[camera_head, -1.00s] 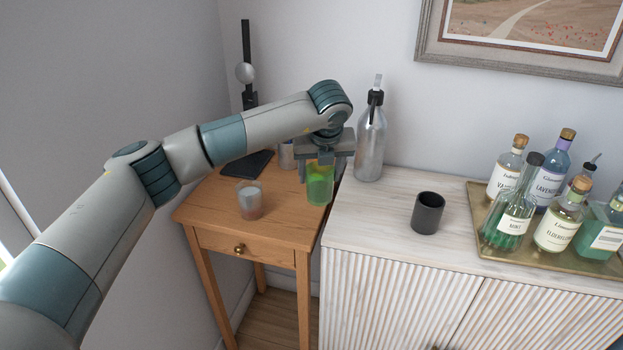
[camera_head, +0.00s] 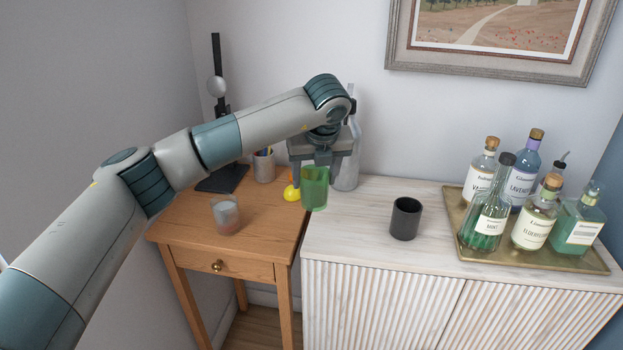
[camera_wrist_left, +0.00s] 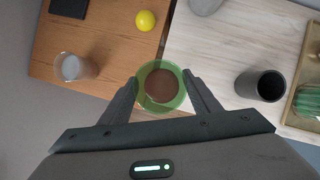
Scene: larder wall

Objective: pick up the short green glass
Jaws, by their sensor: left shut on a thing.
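The short green glass (camera_head: 314,188) is upright between the fingers of my left gripper (camera_head: 321,178) in the head view. It appears held above the gap where the wooden side table meets the white cabinet. In the left wrist view the glass (camera_wrist_left: 163,85) is seen from above, with a finger of the left gripper (camera_wrist_left: 163,88) on each side of its rim. Something brown shows through or inside it. My right gripper is not in view.
A clear glass (camera_head: 226,216), a yellow ball (camera_head: 291,194) and a pen cup (camera_head: 264,166) stand on the wooden table (camera_head: 185,234). A black cup (camera_head: 405,218) stands on the cabinet (camera_head: 350,235). A tray (camera_head: 520,255) of bottles is at right. A silver bottle (camera_head: 347,172) is behind the gripper.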

